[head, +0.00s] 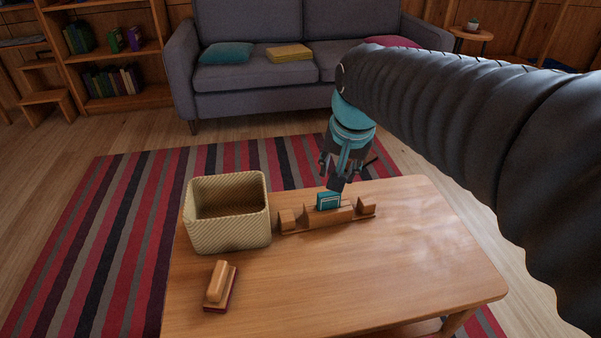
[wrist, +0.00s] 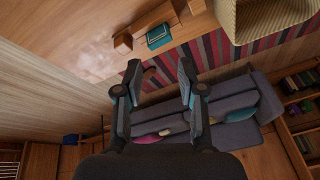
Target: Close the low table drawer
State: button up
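The low table (head: 400,255) is a light wooden table in the lower middle of the head view. It also shows at the upper left of the wrist view (wrist: 95,55). I cannot make out its drawer clearly, nor how far out it stands. My gripper (head: 338,182) points down near the table's far edge, behind a wooden holder in the head view. In the wrist view my gripper (wrist: 159,66) has its two fingers wide apart with nothing held between them. A small brown piece shows by the left fingertip; I cannot tell what it is.
On the table stand a woven basket (head: 228,238), a wooden holder (head: 300,222) with a teal book (head: 328,201), and a wooden-handled brush (head: 219,287). A striped rug (head: 130,215) and a grey sofa (head: 250,78) lie beyond. The table's right side is clear.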

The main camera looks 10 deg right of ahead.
jog(key=w+f+m+g, duration=0.1)
jog(key=w+f+m, duration=0.25)
jog(key=w, duration=0.55)
jog(key=w+f+m+g+b, duration=0.1)
jog(key=w+f+m, duration=0.25)
jog(key=w, duration=0.45)
jog(key=w+f+m+g, duration=0.1)
jog(key=w+f+m, duration=0.25)
jog(key=w, duration=0.55)
jog(key=w+f+m, duration=0.1)
jog(key=w+f, duration=0.1)
jog(key=f, duration=0.6)
jog(key=w+f+b, duration=0.1)
jog(key=w+f, duration=0.1)
jog(key=f, duration=0.6)
jog(key=w+f+m+g+b, duration=0.1)
jog(key=w+f, duration=0.2)
jog(key=f, duration=0.4)
jog(key=shift+d+f+m, duration=0.35)
jog(key=shift+f, duration=0.05)
grip_shut()
